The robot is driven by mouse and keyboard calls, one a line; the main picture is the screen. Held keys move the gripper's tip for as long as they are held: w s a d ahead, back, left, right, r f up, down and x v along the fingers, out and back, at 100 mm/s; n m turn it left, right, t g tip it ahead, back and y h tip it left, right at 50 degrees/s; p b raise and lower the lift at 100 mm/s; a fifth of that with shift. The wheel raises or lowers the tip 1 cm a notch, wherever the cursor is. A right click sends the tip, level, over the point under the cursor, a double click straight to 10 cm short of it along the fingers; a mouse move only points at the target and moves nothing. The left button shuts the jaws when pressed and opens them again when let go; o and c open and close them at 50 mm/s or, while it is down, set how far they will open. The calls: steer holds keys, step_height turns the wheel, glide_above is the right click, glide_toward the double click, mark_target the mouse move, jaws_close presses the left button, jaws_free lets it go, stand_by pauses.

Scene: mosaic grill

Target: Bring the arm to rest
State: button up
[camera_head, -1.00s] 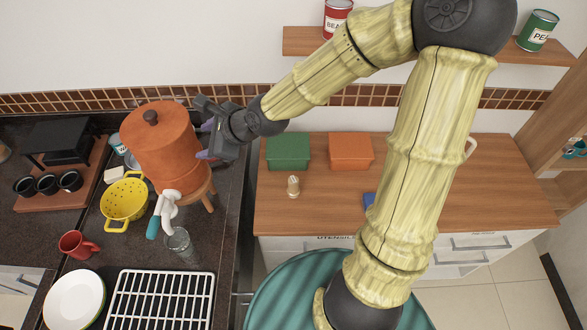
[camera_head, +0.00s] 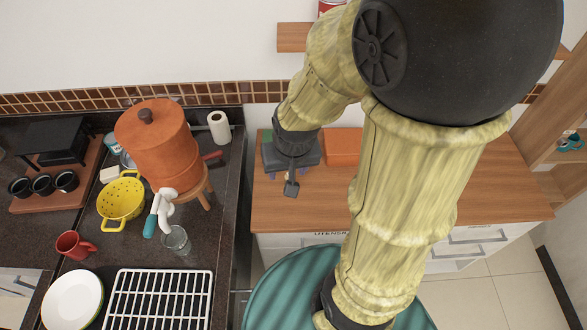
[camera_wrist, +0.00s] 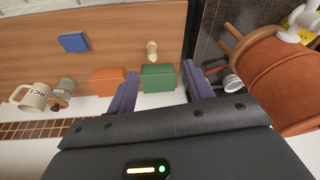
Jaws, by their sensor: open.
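My arm is raised and bent over the wooden counter in the head view. My gripper (camera_head: 290,178) hangs at its end above the left part of that counter, apart from the orange pot. In the wrist view my gripper (camera_wrist: 162,92) shows two purple fingers spread apart with nothing held between them. A green box (camera_wrist: 158,78) shows beyond the gap between the fingers.
The orange pot (camera_head: 158,145) stands on a wooden stool at left. A paper roll (camera_head: 219,127), yellow colander (camera_head: 121,200), glass (camera_head: 176,240) and white rack (camera_head: 160,300) share the dark counter. An orange box (camera_head: 343,147) and the wooden counter (camera_head: 300,215) lie near my arm.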

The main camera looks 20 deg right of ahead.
steer(key=shift+s+d+r+n, duration=0.3)
steer(key=shift+s+d+n, duration=0.25)
steer(key=shift+n, duration=0.25)
steer(key=shift+a, duration=0.1)
steer(key=b+x, duration=0.2)
steer(key=s+b+x, duration=0.1)
steer(key=b+x, duration=0.1)
steer(key=shift+f+b, duration=0.4)
steer(key=shift+f, duration=0.1)
